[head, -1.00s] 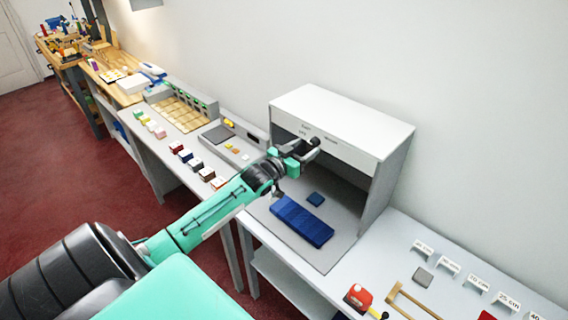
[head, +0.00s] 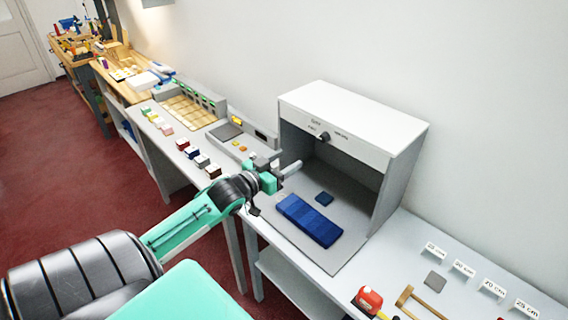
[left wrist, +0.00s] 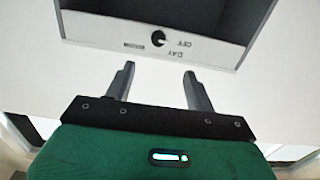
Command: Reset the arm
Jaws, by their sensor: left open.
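My left gripper (head: 286,166) is open and empty, held in front of the left side of a white and grey light booth (head: 352,112). In the left wrist view its two dark fingers (left wrist: 158,88) stand apart with nothing between them. Beyond them is the booth's front panel with a dark knob (left wrist: 158,38), and the labels OFF and DAY appear upside down. The knob also shows in the head view (head: 324,137). My left arm comes in from the lower left. My right gripper is not in view.
Small coloured blocks stand on the counter to the left. A red object (head: 368,299), a wooden frame and distance cards are at the lower right.

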